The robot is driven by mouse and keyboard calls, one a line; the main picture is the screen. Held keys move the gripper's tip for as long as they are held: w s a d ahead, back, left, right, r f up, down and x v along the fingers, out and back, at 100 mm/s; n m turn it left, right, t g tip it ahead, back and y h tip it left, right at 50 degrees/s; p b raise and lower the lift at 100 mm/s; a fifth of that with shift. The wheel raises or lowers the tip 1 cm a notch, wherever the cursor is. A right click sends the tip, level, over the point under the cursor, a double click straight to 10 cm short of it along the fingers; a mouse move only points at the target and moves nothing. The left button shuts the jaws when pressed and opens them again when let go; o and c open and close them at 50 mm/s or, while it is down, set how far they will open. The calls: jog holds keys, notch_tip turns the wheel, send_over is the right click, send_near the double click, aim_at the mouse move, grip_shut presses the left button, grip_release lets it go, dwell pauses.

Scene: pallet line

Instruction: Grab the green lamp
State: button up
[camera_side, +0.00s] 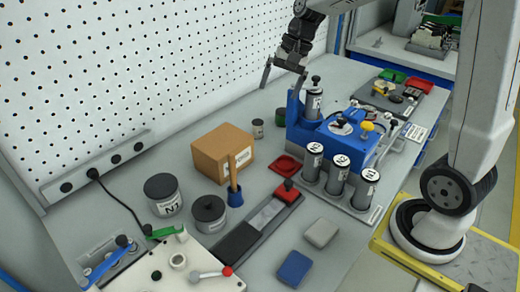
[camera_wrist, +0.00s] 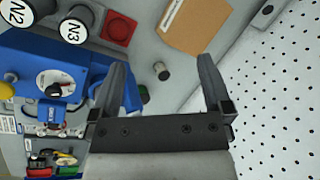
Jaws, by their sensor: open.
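No plainly lamp-shaped green thing shows. A small dark green cylinder (camera_side: 280,117) stands on the bench at the left foot of the blue machine; it may be the green lamp. In the wrist view a bit of dark green (camera_wrist: 143,95) shows beside the left finger, which hides part of it. My gripper (camera_side: 281,88) is open and empty, above the bench and left of the blue machine's column. In the wrist view its two fingers (camera_wrist: 162,62) are wide apart, with a small grey can (camera_wrist: 161,71) seen below between them.
The blue machine (camera_side: 360,152) with several labelled cylinders stands right of my gripper. A cardboard box (camera_side: 222,152) and a red tray (camera_side: 286,166) are nearer the front. The white pegboard (camera_side: 130,70) rises along the left. Green (camera_side: 393,75) and red trays lie at the back.

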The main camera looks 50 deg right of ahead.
jog(key=w+d+f+m+t+y, duration=0.1)
jog(key=w+d+m+t+y, duration=0.2)
jog(key=d+m, duration=0.5)
jog(key=w+d+f+m+t+y, duration=0.1)
jog(key=w+d+m+t, duration=0.2)
jog(key=d, duration=0.9)
jog(key=w+d+m+t+y, duration=0.2)
jog(key=w+d+m, duration=0.35)
jog(key=d, duration=0.35)
send_near(283, 111)
jog(key=shift+w+a+f+g, duration=0.3)
jog(key=shift+w+a+f, duration=0.3)
jog(key=shift+w+f, duration=0.3)
jog(key=shift+x, duration=1.3)
jog(key=shift+w+r, duration=0.1)
jog(key=shift+x, duration=2.55)
